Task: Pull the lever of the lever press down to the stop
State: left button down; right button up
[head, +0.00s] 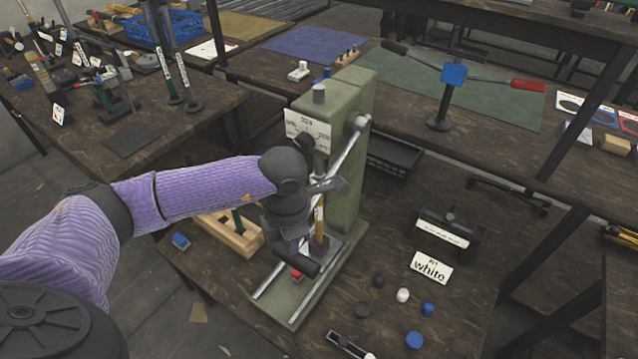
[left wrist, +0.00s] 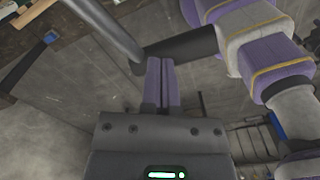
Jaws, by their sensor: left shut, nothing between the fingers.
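The lever press is a green column (head: 350,165) on a base with pale rails, in the middle of the head view. Its silver lever rod (head: 345,148) slopes down left from the upper right of the column, and my arm hides part of it. In the left wrist view a grey rod (left wrist: 105,28) ends at a black crosswise grip (left wrist: 180,48). My left gripper (head: 300,246) is low in front of the column. In the left wrist view its purple fingers (left wrist: 161,62) are together and empty, tips close to the grip; I cannot tell if they touch it.
A red piece (head: 297,274) sits on the press base. A wooden block (head: 230,236) stands left of it. A white label card (head: 431,267) and several small caps lie on the right.

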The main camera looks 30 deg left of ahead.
pick_arm(q)
jog(key=shift+f, duration=0.2)
jog(key=shift+w+d+f+b, duration=0.1)
jog(key=shift+w+f+b, duration=0.15)
jog(key=shift+f+b, duration=0.8)
jog(key=shift+w+f+b, duration=0.2)
jog(key=shift+f+b, duration=0.2)
jog(key=shift+w+f+b, duration=0.4)
jog(key=shift+f+b, duration=0.3)
jog(key=shift+b, duration=0.1)
jog(key=shift+w+f+b, duration=0.4)
jog(key=shift+f+b, duration=0.25)
jog(key=shift+b, duration=0.1)
